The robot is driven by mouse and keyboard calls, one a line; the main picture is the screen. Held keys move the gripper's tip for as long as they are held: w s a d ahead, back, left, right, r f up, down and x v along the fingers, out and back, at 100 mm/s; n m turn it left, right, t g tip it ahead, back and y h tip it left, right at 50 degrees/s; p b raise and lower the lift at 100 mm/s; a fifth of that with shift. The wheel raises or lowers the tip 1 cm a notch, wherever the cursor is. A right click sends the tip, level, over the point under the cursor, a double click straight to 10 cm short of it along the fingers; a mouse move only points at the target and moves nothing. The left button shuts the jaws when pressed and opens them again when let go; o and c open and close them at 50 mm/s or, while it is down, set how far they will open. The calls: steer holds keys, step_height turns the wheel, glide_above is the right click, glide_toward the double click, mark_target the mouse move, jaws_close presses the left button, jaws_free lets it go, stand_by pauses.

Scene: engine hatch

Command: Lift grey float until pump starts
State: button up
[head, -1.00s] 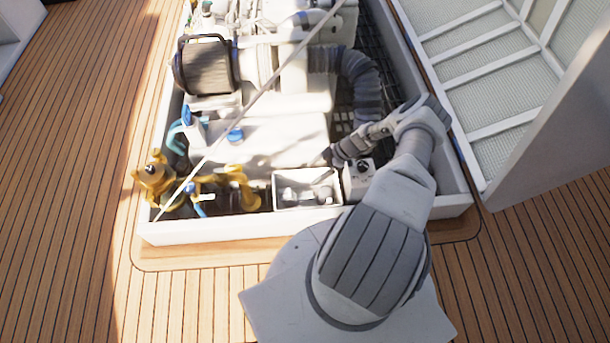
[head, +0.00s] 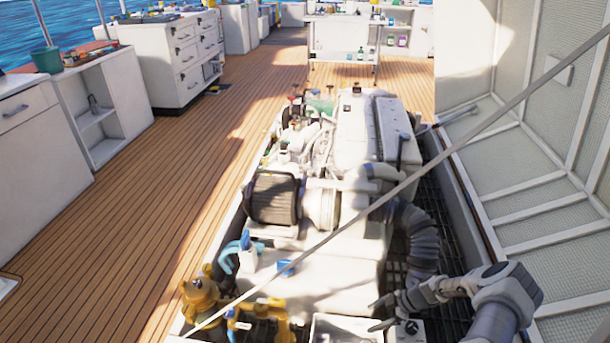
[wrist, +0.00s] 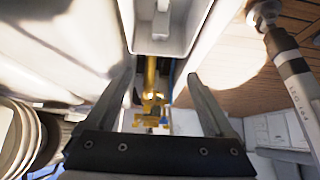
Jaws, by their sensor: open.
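The white open-topped box (head: 345,325) at the front of the hatch is cut off by the bottom edge of the head view. It shows at the top of the wrist view (wrist: 170,48), with a small pale grey part (wrist: 162,20) inside that may be the float. I cannot tell its shape or height. My gripper (head: 380,314) is at the right side of the box in the head view. In the wrist view my gripper (wrist: 161,70) has its two fingers wide apart with nothing between them, the box lying beyond the tips.
A small white unit with a dark knob (head: 408,328) sits right of the box. Yellow pipe fittings (head: 205,295) stand at left. A ribbed grey hose (head: 415,240) and the white engine (head: 355,130) lie behind. A thin rod (head: 400,188) crosses the view diagonally. Wooden deck is clear at left.

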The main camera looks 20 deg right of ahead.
steer(key=w+a+r+m+g+h, duration=0.1)
steer(key=w+a+r+h, duration=0.15)
steer(key=r, duration=1.25)
steer(key=w+a+r+m+g+h, duration=0.15)
steer(key=w+r, duration=0.25)
steer(key=r, duration=1.1)
steer(key=s+a+r+m+h, duration=0.1)
steer(key=s+a+r, duration=0.25)
steer(key=r, duration=0.55)
steer(key=s+a+r+m+h, duration=0.2)
steer(key=a+r, duration=0.3)
steer(key=r, duration=0.4)
steer(key=s+a+r+m+t, duration=0.35)
steer(key=s+a+r, duration=0.2)
steer(key=s, duration=0.35)
steer(key=s+a+r+m+t, duration=0.2)
steer(key=s+a+r+m, duration=0.2)
steer(key=s+r, duration=0.45)
step_height(320, 180, up, 22)
steer(key=s+p, duration=0.1)
steer(key=p, duration=2.2)
steer(key=shift+s+a, duration=0.2)
steer(key=shift+s, duration=0.1)
steer(key=shift+w, duration=0.1)
